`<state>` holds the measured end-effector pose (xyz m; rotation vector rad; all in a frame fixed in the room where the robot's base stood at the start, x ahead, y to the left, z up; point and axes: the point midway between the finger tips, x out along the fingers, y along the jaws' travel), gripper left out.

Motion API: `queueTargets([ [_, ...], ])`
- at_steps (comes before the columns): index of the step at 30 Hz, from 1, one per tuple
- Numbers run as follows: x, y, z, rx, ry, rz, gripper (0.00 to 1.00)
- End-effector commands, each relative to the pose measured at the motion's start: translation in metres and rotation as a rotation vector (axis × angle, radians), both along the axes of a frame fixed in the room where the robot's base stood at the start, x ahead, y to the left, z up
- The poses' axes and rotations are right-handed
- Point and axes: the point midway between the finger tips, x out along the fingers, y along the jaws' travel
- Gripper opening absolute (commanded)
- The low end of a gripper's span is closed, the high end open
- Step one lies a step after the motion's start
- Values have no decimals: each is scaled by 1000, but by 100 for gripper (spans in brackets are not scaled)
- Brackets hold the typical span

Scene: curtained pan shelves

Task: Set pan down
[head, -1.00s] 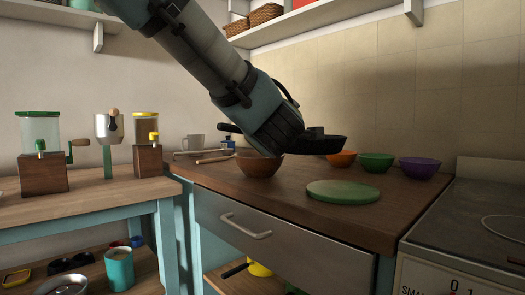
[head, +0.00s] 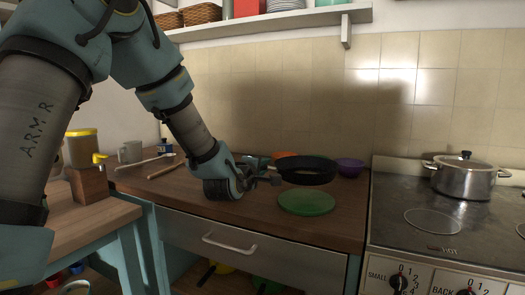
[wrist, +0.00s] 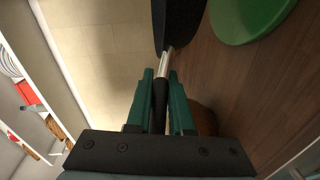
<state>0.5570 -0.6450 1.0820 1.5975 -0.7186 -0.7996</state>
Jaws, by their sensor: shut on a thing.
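The black pan (head: 306,170) is held above the wooden counter (head: 330,228), behind and over the green round mat (head: 306,202). My gripper (head: 268,180) is shut on the pan's handle, to the left of the pan. In the wrist view the gripper's teal fingers (wrist: 160,95) close on the dark handle, and the pan (wrist: 178,22) shows at the top edge. The green mat (wrist: 248,18) lies to its right there, bare. The pan looks about level in the head view.
An orange bowl (head: 285,155) and a purple bowl (head: 349,167) stand behind the pan. A steel pot (head: 465,177) sits on the stove (head: 440,218) at right. A mug (head: 131,152) stands at the counter's back left. The counter front is clear.

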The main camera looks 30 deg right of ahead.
Motion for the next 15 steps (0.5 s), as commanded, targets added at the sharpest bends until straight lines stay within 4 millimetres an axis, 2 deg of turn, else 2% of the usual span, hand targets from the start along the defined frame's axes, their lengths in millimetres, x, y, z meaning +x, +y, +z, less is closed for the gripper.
queueTargets([
  [15,1,0,0,-4,-4,-13,0],
])
